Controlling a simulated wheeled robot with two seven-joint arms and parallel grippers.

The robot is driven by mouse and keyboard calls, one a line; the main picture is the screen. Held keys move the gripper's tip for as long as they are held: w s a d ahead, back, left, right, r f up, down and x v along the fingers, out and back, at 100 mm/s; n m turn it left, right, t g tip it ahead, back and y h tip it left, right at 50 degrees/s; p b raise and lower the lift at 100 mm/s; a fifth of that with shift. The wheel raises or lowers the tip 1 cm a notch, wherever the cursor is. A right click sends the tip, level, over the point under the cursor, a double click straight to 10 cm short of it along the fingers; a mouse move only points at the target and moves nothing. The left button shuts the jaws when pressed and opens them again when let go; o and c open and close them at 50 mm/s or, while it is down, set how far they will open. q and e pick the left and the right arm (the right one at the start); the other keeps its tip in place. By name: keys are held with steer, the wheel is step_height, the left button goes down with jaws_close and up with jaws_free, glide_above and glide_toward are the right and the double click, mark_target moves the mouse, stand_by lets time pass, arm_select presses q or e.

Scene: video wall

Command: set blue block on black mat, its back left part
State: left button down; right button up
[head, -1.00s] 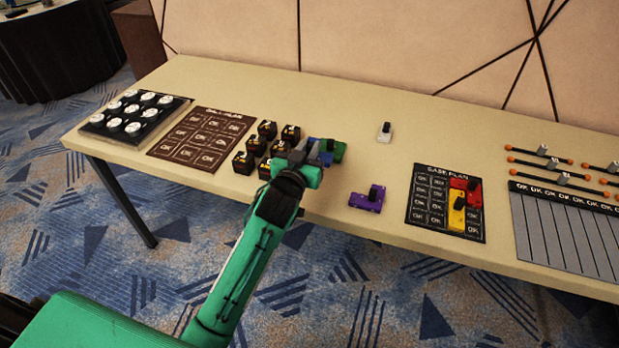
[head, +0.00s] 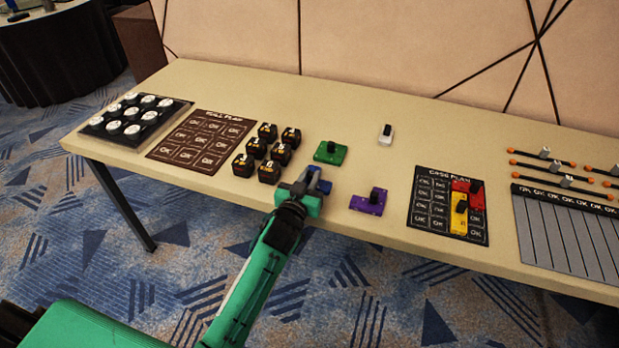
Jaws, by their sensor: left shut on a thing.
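The blue block (head: 322,183) shows in part at the tip of my left gripper (head: 309,182), which is shut on it near the table's front edge. The gripper covers much of the block, and I cannot tell how far it is above the table. The black mat (head: 424,223) lies to the right, with a grid of cells marked in white. A red block (head: 462,185) is at its back right and a yellow block (head: 458,226) is in front of that. The back left part of the mat is bare. My right gripper is not in view.
A purple block (head: 368,204) stands between my left gripper and the mat. A green block (head: 331,152) and a white block (head: 386,138) are farther back. Several black cubes (head: 270,172) stand left of the gripper. A brown mat (head: 205,142) is beyond them.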

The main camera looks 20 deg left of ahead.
arm_select(q)
steer(key=c, duration=1.3)
jaws_free()
steer(key=shift+f, duration=0.1)
steer(key=shift+c, duration=0.2)
steer(key=s, duration=1.2)
steer(key=s+a+f+g, duration=0.1)
steer(key=s+f+g, duration=0.35)
steer(key=f, duration=0.45)
steer(key=s+a+f+g, duration=0.1)
steer(key=s+f+g, duration=0.35)
steer(key=f, duration=0.55)
steer(key=s+f+m+g, duration=0.1)
steer(key=s+f+g, duration=0.5)
steer(key=s+f, duration=0.4)
steer(key=s, duration=0.6)
steer(key=shift+d+m+g, duration=0.3)
steer(key=shift+f, duration=0.15)
